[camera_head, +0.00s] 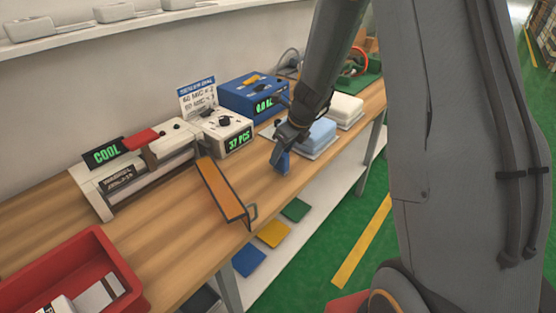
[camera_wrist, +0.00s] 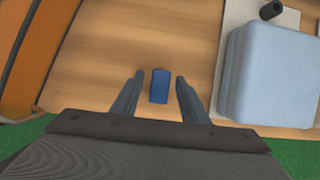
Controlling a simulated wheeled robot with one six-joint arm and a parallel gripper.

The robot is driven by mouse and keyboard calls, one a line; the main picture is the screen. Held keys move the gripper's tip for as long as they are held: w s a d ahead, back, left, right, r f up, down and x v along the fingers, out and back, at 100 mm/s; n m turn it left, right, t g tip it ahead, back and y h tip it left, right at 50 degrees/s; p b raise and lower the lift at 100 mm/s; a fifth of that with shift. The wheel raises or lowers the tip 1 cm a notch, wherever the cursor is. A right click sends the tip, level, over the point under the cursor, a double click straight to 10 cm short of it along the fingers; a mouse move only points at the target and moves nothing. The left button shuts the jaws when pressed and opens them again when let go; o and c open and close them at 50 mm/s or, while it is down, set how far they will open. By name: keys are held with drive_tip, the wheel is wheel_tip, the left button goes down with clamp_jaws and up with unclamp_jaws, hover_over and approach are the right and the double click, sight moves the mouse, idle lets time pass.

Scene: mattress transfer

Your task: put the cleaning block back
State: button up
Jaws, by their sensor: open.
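A small dark blue block (camera_wrist: 160,86), which I take for the cleaning block, lies on the wooden bench top. In the wrist view it sits between the two fingers of my gripper (camera_wrist: 157,92), with a gap on each side. My gripper (camera_head: 281,164) is open and points down over the bench, near its front edge in the head view. There the block is hidden or cannot be told apart from the fingers. A light blue padded block (camera_wrist: 274,75) lies on a pale board to the right of my gripper; it also shows in the head view (camera_head: 318,134).
An orange-topped ramp (camera_head: 222,188) stands left of my gripper. Behind are a white "37 PCS" box (camera_head: 222,131), a blue display box (camera_head: 252,97) and a "COOL" sealer (camera_head: 140,166). A white padded block (camera_head: 346,110) is further right. A red tray (camera_head: 112,258) is at lower left.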

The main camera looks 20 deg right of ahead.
drive_tip(key=v, duration=0.7)
drive_tip(key=s+a+r+n+g+h, duration=0.1)
drive_tip(key=s+n+g+h, duration=0.1)
drive_tip(key=s+n, duration=2.1)
drive_tip(key=n, duration=0.5)
drive_tip(key=shift+a+r+n+g+h, duration=0.3)
drive_tip(key=shift+a+n+h, duration=0.1)
drive_tip(key=shift+w, duration=0.1)
